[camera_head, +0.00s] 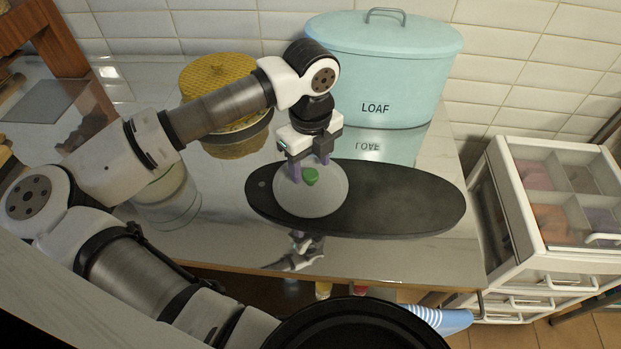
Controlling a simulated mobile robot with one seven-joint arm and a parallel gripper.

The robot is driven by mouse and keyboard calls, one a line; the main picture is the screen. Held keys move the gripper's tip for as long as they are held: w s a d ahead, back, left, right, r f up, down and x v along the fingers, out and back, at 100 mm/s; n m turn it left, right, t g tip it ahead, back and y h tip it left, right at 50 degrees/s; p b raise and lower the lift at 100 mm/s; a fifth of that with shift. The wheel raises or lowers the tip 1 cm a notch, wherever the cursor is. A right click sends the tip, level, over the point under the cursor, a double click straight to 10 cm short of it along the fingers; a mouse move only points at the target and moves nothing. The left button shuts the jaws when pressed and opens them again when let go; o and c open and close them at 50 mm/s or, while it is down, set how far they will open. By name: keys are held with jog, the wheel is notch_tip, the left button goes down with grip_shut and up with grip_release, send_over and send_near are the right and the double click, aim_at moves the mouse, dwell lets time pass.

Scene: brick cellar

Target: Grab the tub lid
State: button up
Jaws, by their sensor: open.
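A round whitish lid (312,200) with a green knob (310,177) lies on a dark oval board (420,205) on the counter. I take it as the tub lid. My gripper (309,170) points down over the back part of this lid. Its two fingers are apart, close to the knob, with nothing visibly held between them. I cannot tell whether the fingertips touch the lid. A clear glass tub (168,205) stands to the left, partly hidden behind my arm.
A pale blue LOAF bin (385,75) with its own handled lid stands at the back. A yellow round item (215,78) is behind my arm. A white drawer unit (545,200) stands right of the counter. A dark round pan-like thing (355,325) is at the front.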

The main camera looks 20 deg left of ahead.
jog(key=shift+f, duration=1.05)
grip_shut()
jog(key=shift+r, duration=0.1)
